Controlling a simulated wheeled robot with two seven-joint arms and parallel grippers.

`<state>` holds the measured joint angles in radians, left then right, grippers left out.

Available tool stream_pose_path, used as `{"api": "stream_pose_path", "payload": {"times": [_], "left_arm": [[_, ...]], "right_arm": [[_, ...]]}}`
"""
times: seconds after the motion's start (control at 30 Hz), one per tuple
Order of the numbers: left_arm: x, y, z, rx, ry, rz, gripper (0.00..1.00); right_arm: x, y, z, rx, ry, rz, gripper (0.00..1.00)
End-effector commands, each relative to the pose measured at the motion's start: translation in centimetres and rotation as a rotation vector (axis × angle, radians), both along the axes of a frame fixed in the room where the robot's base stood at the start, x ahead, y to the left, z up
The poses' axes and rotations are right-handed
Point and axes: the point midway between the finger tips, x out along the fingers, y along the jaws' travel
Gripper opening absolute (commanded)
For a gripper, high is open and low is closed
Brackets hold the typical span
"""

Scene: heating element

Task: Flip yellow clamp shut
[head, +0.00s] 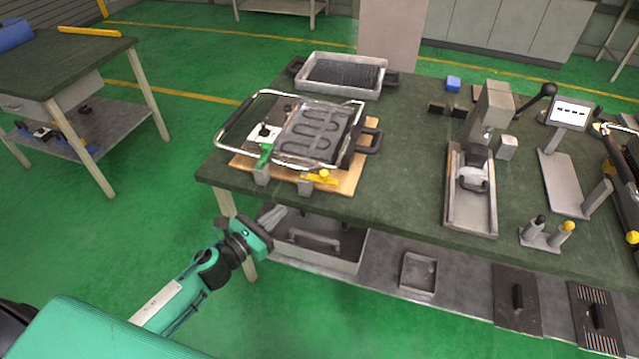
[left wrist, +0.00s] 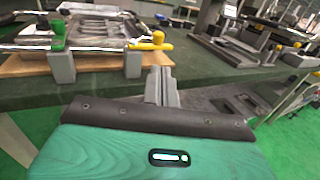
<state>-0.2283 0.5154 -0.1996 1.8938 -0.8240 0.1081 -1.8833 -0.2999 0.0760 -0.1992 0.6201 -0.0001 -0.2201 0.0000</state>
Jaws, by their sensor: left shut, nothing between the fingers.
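The yellow clamp (head: 319,177) sits at the front right edge of a wooden board (head: 347,182) on the green-topped table. In the left wrist view the yellow clamp (left wrist: 147,42) shows just beyond my fingers, with its knob at the right. A green clamp (head: 265,156) stands to its left; it also shows in the left wrist view (left wrist: 58,34). A heating element (head: 315,132) in a metal frame lies on the board. My left gripper (head: 275,215) is shut and empty, below and in front of the table edge, apart from the clamp. My right gripper is not in view.
A tray with a dark mesh (head: 343,76) stands behind the board. A press (head: 473,185) and a small display stand (head: 566,115) are to the right. A shelf below the table holds a grey bin (head: 320,255). The table between board and press is clear.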

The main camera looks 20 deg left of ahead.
Motion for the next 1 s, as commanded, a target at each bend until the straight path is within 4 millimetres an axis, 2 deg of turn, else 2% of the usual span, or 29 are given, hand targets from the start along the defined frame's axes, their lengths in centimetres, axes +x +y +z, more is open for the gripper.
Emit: {"api": "stream_pose_path", "payload": {"times": [0.3,0.47,1.0], "left_arm": [[0.1,0.0,0.0,-0.002,0.001,0.001,0.00],[1.1,-0.4,0.2,-0.002,0.000,0.002,0.00],[9.3,-4.2,0.3,-0.005,0.001,0.003,0.00]], "right_arm": [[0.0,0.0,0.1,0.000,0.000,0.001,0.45],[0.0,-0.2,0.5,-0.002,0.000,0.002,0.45],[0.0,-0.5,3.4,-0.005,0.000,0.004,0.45]]}}
